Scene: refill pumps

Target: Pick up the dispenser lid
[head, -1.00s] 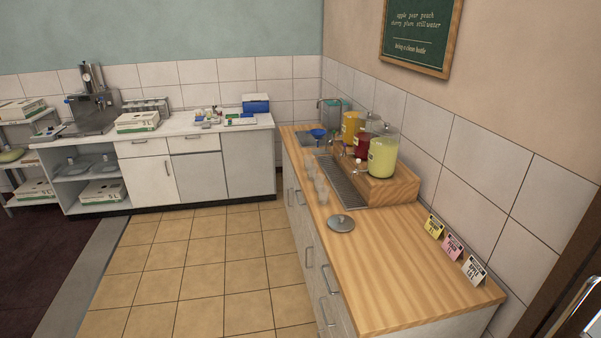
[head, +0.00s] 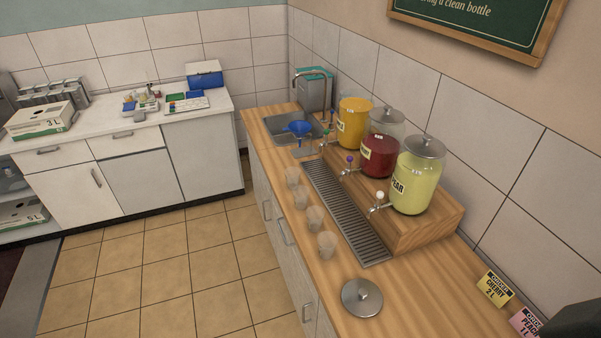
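A round grey metal lid with a small knob (head: 362,297) lies flat on the wooden counter, near its front edge. The yellow-orange dispenser (head: 354,124) shows no lid on top. The red dispenser (head: 379,157) and the pale green dispenser (head: 416,178) each have a grey lid on. All three stand on a wooden riser with taps. Neither of my grippers can be made out. A dark shape at the bottom right corner may be part of my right arm.
Several clear cups (head: 326,245) stand left of the drip grate (head: 345,213), behind the lid. A blue funnel (head: 299,128) is by the sink. The counter around the lid is clear.

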